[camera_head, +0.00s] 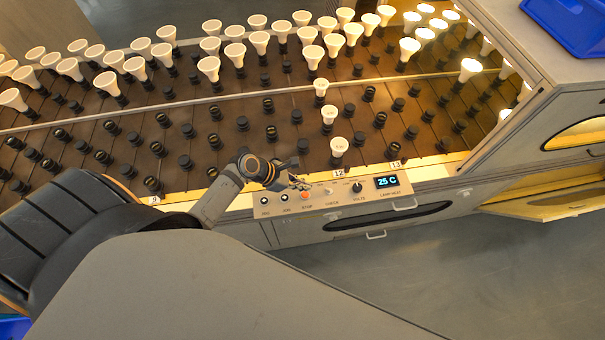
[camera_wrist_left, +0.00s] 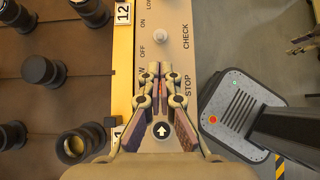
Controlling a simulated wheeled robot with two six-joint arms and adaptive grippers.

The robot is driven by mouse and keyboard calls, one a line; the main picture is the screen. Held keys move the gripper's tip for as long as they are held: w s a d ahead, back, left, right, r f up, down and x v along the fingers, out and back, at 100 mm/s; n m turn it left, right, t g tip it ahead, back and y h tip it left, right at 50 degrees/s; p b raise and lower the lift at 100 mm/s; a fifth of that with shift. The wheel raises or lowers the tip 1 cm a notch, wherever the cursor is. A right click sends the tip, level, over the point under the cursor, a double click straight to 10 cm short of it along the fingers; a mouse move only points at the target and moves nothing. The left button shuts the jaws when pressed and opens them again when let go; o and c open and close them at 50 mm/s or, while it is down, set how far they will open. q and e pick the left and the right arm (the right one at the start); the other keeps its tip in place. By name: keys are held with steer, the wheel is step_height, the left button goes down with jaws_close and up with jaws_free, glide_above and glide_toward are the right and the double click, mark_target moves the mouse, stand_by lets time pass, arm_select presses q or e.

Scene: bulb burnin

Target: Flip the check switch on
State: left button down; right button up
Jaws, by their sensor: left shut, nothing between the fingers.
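The check switch (camera_wrist_left: 160,37) shows in the left wrist view as a pale round-tipped lever on the beige control panel (camera_wrist_left: 178,20). ON and OFF are printed on its left and CHECK on its right. I cannot tell which way it leans. My left gripper (camera_wrist_left: 160,70) is shut and empty, its fingertips over the panel just short of the switch on the OFF side, apart from it in the picture. In the head view the left gripper (camera_head: 300,184) is above the panel, and the small switch (camera_head: 329,191) is to its right. My right gripper is not in view.
The panel also has a red stop button (camera_head: 305,195), jog buttons (camera_head: 285,197), a volts knob (camera_head: 357,187) and a display (camera_head: 387,182) reading 25 C. Behind it, a brown rack (camera_head: 225,160) holds sockets and several white bulbs (camera_head: 330,114). Grey floor (camera_head: 440,260) lies in front.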

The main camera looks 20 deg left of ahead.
mark_target(327, 190)
arm_select(q)
steer(key=x, duration=0.3)
steer(key=shift+w+d+f, duration=0.1)
steer(key=shift+d, duration=0.15)
steer(key=shift+x, duration=1.15)
steer(key=shift+w+d+f, duration=0.1)
steer(key=shift+d+f, duration=0.1)
steer(key=shift+f, duration=0.15)
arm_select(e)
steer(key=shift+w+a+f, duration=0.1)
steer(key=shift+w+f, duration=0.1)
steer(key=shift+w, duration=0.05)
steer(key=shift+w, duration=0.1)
